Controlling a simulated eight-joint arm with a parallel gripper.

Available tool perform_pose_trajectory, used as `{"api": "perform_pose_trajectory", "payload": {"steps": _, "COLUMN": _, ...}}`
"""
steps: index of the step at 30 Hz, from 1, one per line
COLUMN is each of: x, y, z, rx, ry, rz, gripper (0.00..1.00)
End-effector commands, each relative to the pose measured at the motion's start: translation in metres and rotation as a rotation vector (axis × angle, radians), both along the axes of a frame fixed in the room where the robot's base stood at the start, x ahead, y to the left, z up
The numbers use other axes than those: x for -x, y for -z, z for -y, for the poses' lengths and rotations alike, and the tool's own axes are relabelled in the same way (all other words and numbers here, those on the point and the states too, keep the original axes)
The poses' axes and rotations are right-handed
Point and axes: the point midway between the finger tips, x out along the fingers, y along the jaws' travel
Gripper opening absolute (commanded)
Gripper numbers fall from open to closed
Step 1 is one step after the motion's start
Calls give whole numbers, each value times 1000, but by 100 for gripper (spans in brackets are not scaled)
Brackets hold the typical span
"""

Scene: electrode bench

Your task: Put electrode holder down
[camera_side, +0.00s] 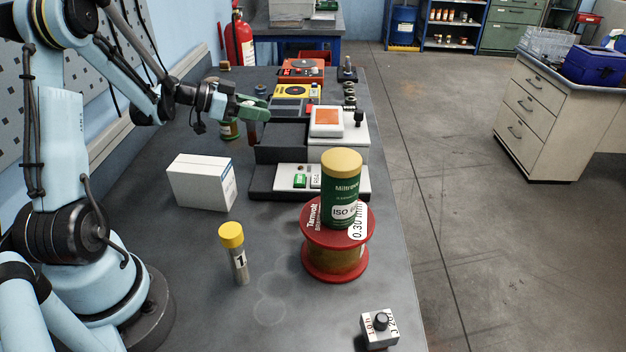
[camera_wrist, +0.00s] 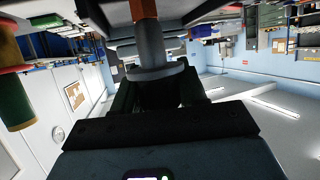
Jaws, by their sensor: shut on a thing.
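My gripper (camera_side: 252,108), with green fingers, is over the far left part of the bench, left of the black-and-white instrument. It is shut on the electrode holder, which in the wrist view (camera_wrist: 152,55) is a grey cylinder with a wider collar and a copper-brown end. In the side view a small dark reddish part (camera_side: 252,131) shows just below the fingers. I cannot tell whether its lower end touches the bench. The wrist view is upside down and the palm hides part of the grip.
The instrument (camera_side: 263,181) with an orange screen stands close right of my gripper. A white box (camera_side: 201,182), yellow-capped tube (camera_side: 234,254), red spool (camera_side: 335,262) bearing a green canister (camera_side: 341,190), and knob box (camera_side: 380,330) stand nearer.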

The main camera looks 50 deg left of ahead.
Motion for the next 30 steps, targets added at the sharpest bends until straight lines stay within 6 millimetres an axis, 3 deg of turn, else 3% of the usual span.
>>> {"api": "perform_pose_trajectory", "payload": {"steps": 15, "x": 0, "y": 51, "z": 0, "rx": 1, "ry": 0, "rz": 0, "gripper": 0}}
{"api": "perform_pose_trajectory", "payload": {"steps": 29, "x": 0, "y": 58, "z": 1, "rx": 1, "ry": 0, "rz": 0, "gripper": 0}}
{"api": "perform_pose_trajectory", "payload": {"steps": 30, "x": 0, "y": 59, "z": 1, "rx": 0, "ry": -1, "rz": 0, "gripper": 43}}
